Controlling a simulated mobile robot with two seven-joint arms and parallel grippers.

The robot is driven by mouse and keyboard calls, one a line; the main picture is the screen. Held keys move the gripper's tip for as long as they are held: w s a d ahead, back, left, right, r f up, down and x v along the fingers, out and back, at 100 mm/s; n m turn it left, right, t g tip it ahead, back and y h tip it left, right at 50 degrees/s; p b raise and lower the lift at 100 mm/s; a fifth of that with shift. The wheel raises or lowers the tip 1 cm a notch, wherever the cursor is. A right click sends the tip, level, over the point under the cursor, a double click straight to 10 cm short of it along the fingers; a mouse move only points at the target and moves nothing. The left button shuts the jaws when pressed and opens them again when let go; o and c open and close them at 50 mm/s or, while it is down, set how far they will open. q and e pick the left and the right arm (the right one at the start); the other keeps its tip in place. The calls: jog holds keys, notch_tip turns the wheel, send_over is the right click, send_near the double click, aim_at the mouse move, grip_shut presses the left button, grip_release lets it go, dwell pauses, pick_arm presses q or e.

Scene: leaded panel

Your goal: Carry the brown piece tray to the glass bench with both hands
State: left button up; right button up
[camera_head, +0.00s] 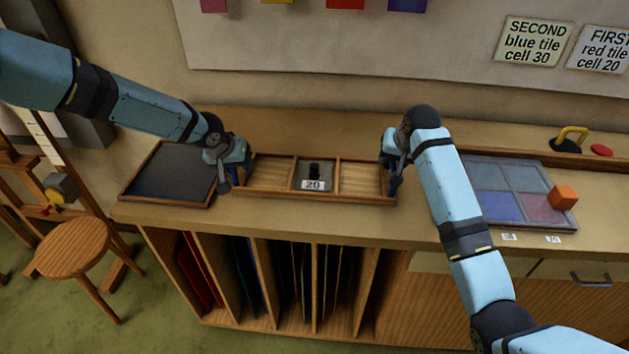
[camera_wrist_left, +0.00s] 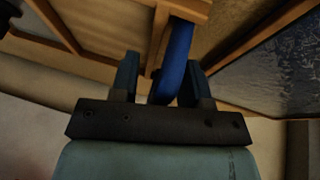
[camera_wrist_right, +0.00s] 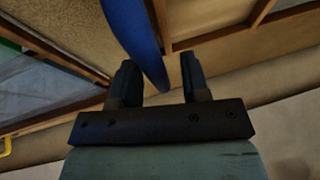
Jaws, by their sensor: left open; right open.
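The brown piece tray (camera_head: 268,194) lies on the wooden counter, with three compartments. Its middle compartment holds a small dark piece (camera_head: 314,170) and a label reading 20. My left gripper (camera_head: 226,178) is at the tray's left end, open; in the left wrist view a blue handle (camera_wrist_left: 178,55) stands between its parted fingers. My right gripper (camera_head: 393,180) is at the right end, open; in the right wrist view another blue handle (camera_wrist_right: 132,32) reaches down between its fingers. I cannot tell whether the fingers touch the handles.
A dark flat tray (camera_head: 165,172) lies just left of the brown tray. At right is a glass panel (camera_head: 500,175) with blue and reddish cells and an orange block (camera_head: 563,197). A yellow-handled tool (camera_head: 570,138) stands behind. A round stool (camera_head: 73,248) is at lower left.

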pick_arm(q)
jog(key=shift+a+r, duration=0.15)
jog(key=shift+r, duration=0.25)
pick_arm(e)
jog(key=shift+s+r, duration=0.1)
jog(key=shift+r, duration=0.1)
pick_arm(q)
jog(key=v, duration=1.1)
jog(key=shift+s, duration=0.2)
pick_arm(e)
jog(key=v, duration=1.1)
jog(key=shift+r, duration=0.3)
